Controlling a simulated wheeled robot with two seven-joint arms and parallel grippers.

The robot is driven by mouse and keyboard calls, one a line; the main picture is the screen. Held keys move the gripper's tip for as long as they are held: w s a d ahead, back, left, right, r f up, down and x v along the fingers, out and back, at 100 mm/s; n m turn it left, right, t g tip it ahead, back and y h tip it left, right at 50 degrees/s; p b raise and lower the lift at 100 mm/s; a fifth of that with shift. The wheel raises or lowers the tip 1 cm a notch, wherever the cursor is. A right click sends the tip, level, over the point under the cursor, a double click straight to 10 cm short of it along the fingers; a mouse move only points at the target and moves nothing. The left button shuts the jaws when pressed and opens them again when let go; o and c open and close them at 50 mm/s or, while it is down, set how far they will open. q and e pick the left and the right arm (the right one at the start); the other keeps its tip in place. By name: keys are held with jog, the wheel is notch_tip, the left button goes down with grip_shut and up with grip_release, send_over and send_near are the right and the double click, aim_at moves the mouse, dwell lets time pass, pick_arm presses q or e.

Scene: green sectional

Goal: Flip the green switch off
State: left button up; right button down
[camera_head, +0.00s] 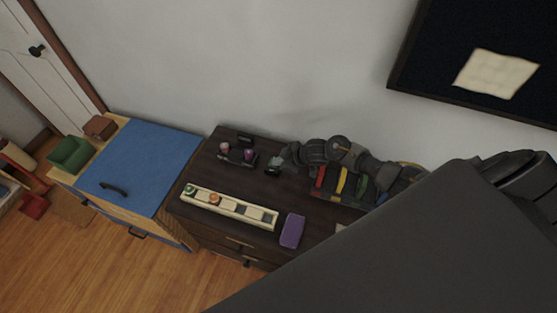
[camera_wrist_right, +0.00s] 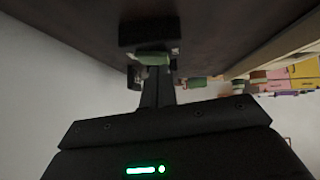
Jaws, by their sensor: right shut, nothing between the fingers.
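The green switch (camera_wrist_right: 152,58) sits on a black base (camera_wrist_right: 146,31) in the right wrist view, on the dark surface that fills the top of that upside-down picture. My right gripper (camera_wrist_right: 156,86) is shut and empty, with its tip close to the green switch; I cannot tell if they touch. In the head view my right arm reaches in from the right along the wall. My right gripper (camera_head: 281,161) is over the back of the dark cabinet top, beside a small greenish piece (camera_head: 272,171), likely the switch, partly hidden. My left gripper is not in view.
Small dark fixtures with pink and purple parts (camera_head: 237,154) stand left of the gripper. A pale strip with knobs (camera_head: 233,209) and a purple block (camera_head: 292,231) lie in front. Coloured strips (camera_head: 341,184) are under my arm. A blue-topped cabinet (camera_head: 145,160) adjoins.

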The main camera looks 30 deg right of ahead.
jog(key=shift+r+p, duration=0.45)
jog(key=shift+r, duration=0.05)
jog(key=r+p, duration=0.4)
jog(key=shift+w+d+r, duration=0.15)
jog(key=shift+d+r, duration=0.05)
jog(key=shift+r, duration=0.05)
jog(key=d+b+v, duration=0.1)
jog(key=b+v, duration=0.1)
jog(key=v, duration=0.7)
jog(key=shift+w+d+f+b, duration=0.2)
jog(key=shift+d+f+b, duration=0.1)
jog(key=shift+f+b, duration=0.1)
